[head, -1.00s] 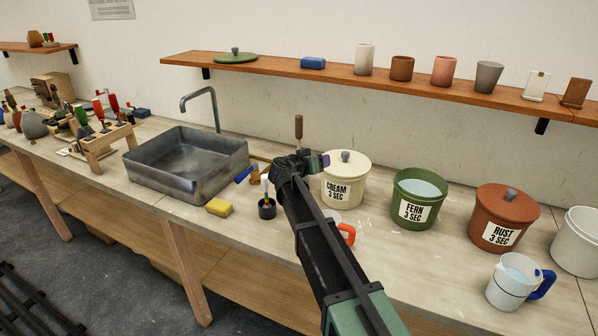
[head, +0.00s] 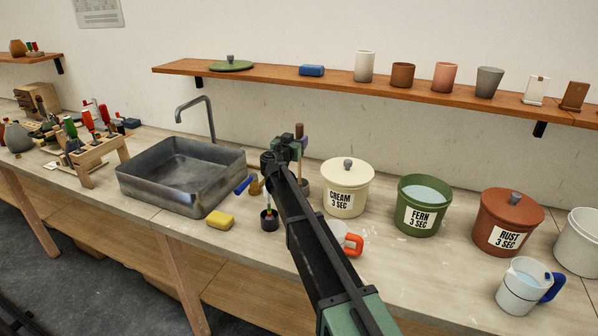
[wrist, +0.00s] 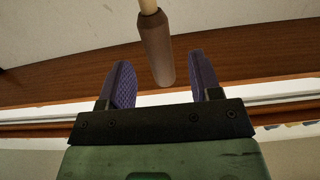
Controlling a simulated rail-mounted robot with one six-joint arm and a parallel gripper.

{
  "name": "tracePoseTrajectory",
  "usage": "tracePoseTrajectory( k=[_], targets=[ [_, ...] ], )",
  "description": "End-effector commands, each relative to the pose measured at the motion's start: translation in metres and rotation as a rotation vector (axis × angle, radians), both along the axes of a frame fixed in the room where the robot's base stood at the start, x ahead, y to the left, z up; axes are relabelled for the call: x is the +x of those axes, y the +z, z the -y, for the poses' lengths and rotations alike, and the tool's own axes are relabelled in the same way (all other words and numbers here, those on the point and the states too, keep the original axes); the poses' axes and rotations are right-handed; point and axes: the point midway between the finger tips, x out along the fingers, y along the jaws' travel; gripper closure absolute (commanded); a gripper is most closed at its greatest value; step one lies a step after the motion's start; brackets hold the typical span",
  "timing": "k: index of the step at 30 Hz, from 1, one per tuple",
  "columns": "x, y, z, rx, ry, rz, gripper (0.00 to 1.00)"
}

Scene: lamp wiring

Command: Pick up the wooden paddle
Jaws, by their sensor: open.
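The wooden paddle stands upright behind my gripper (head: 292,146). Its brown handle top (head: 299,130) shows just above the gripper in the head view, and the arm hides most of the rest. In the wrist view the brown handle (wrist: 157,52) and a bit of pale shaft (wrist: 148,6) show. The handle end lies between the two purple fingers of my open gripper (wrist: 159,62), nearer the right finger, with gaps on both sides. I cannot tell how far in depth it sits between them.
Cream (head: 346,190), fern (head: 421,207) and rust (head: 506,222) buckets stand right of the arm. A metal sink (head: 180,175) is at left. A small dark cup (head: 269,218), yellow sponge (head: 219,220) and red-handled mug (head: 347,238) are near. A wooden shelf (head: 335,75) runs above.

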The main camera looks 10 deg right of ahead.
Motion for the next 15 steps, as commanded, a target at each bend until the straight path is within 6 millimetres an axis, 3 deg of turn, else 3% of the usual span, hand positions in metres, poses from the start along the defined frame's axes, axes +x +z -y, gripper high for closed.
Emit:
tracePoseTrajectory(
  k=[6, 15],
  targets=[
    [0.010, 0.000, 0.006, 0.000, -0.001, 0.000, 0.42],
    [0.050, 0.001, 0.031, 0.000, -0.001, 0.000, 0.42]
  ],
)
